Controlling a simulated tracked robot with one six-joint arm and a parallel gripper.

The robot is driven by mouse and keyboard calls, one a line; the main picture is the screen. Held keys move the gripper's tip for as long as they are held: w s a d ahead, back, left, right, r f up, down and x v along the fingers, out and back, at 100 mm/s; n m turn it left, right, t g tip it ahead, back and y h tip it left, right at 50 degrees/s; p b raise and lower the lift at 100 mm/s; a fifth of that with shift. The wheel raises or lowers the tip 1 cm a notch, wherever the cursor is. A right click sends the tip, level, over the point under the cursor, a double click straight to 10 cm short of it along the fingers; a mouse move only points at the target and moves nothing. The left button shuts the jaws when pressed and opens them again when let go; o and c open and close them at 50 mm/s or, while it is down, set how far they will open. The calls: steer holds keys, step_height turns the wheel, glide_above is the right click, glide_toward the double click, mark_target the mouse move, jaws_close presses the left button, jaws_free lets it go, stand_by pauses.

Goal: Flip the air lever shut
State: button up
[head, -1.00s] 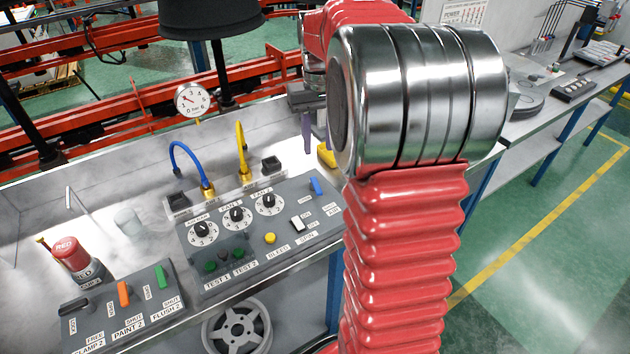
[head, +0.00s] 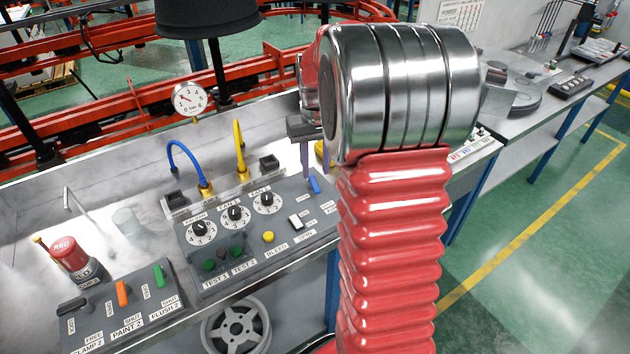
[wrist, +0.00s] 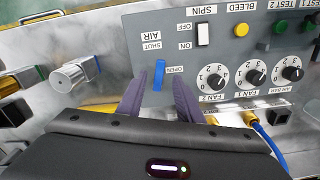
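The air lever is a small blue lever at the far right end of the grey control panel in the head view (head: 314,186). In the wrist view the blue lever (wrist: 159,75) lies beside the OPEN label, with the SHUT label just beyond its far end. My gripper (wrist: 159,84) is open, its two purple fingers apart on either side of the lever's near part. I see no clear contact. In the head view one purple finger of my gripper (head: 306,162) hangs just behind the lever; my arm hides the rest.
A white SPIN switch (wrist: 203,34), a yellow BLEED button (wrist: 241,30) and dials (wrist: 253,78) sit on the same panel. Yellow (head: 240,150) and blue (head: 186,156) hoses rise behind it. A second panel (head: 125,310) with levers stands at the front left.

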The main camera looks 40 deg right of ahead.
mark_target(316, 187)
steer(key=shift+f, duration=2.75)
jaws_close()
